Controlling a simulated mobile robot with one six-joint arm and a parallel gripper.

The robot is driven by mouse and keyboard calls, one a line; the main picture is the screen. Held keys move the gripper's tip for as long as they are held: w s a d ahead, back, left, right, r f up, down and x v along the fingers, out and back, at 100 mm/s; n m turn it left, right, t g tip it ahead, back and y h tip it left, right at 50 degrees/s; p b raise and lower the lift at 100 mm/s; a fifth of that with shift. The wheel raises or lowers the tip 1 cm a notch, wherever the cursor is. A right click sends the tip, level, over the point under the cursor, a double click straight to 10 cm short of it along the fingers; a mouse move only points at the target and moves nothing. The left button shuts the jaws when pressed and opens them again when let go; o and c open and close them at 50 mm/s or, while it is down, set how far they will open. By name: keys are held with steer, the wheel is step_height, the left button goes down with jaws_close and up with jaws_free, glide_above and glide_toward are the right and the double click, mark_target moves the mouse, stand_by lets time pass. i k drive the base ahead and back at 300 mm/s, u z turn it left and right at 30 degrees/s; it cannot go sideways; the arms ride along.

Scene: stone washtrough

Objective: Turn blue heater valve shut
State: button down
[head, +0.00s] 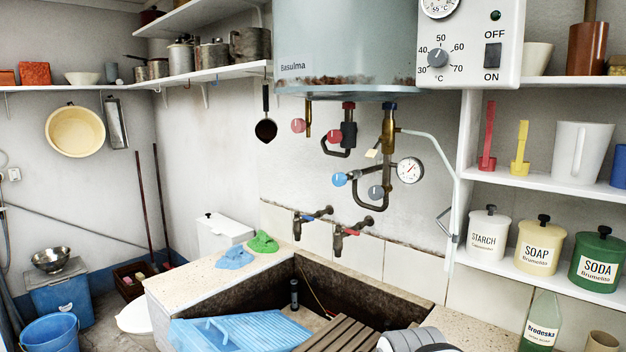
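The heater (345,45) is a large pale grey-blue tank on the wall, rusty along its lower edge. Below it, a blue round valve knob (340,179) sits on the left end of a short branch of the dark pipework. A greyer blue-grey knob (375,192) is just to its right and lower. A round gauge (410,170) is right of the pipe. Whether the blue valve is open or shut cannot be told. My gripper is not in view; a grey and white rounded piece at the bottom edge appears to be part of my arm.
Red knobs (298,125) hang under the heater at left. Two wall taps (352,232) are below, above the stone trough (210,285) with a blue washboard (240,333) and wooden slats (345,325). Shelves (545,180) with canisters stand at right. Space before the pipes looks clear.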

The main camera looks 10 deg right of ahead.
mark_target(338, 179)
steer(key=z, duration=2.05)
steer(key=k, duration=0.9)
steer(key=u, duration=1.4)
steer(key=i, duration=1)
steer(key=u, duration=0.1)
